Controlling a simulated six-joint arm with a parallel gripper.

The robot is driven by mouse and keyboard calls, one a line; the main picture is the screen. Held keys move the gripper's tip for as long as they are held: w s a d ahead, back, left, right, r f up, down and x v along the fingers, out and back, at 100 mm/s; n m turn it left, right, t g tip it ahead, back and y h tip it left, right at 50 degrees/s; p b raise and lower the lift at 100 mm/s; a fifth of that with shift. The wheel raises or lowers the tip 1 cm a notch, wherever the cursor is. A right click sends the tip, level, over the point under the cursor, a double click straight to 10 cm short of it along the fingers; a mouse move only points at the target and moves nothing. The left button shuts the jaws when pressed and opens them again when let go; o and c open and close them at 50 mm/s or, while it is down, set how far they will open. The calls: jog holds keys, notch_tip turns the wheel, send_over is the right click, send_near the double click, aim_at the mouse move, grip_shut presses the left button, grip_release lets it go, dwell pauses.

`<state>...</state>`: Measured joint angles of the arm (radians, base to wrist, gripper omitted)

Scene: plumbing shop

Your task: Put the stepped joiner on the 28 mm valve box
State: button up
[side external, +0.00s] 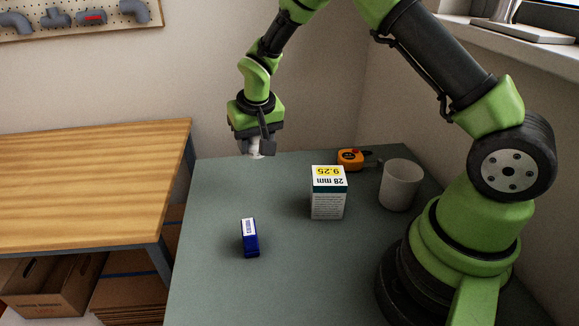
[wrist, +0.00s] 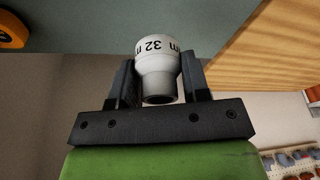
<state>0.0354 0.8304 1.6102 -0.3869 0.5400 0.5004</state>
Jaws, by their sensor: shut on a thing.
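My gripper (side external: 257,148) is at the back left of the grey table, well to the left of the box and above the table top. In the wrist view my gripper (wrist: 160,85) is shut on the stepped joiner (wrist: 158,68), a white-grey fitting with a wide end printed "32 m" and a narrower end. In the side view only a small part of the joiner (side external: 256,153) shows below the fingers. The 28 mm valve box (side external: 328,199), white with a dark band and a yellow "9.25" patch, stands upright on the table. Its top looks clear.
An orange tape measure (side external: 350,158) lies behind the box, and a white cup (side external: 400,186) stands right of it. A small blue box (side external: 250,238) is at the front left. A wooden bench (side external: 90,180) stands to the left. The grey table (side external: 220,290) is otherwise clear.

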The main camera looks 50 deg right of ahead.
jog(key=s+d+r+m+g, duration=0.25)
jog(key=s+r+m, duration=0.25)
jog(key=s+m, duration=0.45)
jog(key=s+d+r+m+g, duration=0.2)
jog(key=s+r+m+g, duration=0.3)
jog(key=m, duration=0.7)
jog(key=t, duration=0.2)
send_over(336, 174)
jog(key=shift+m+h, duration=0.3)
jog(key=shift+m, duration=0.15)
jog(key=f, duration=0.6)
jog(key=shift+w+a, duration=0.25)
jog(key=shift+a, duration=0.1)
jog(key=shift+w+f, duration=0.1)
jog(key=shift+f, duration=2.3)
jog(key=shift+f, duration=0.1)
jog(key=o, duration=0.9)
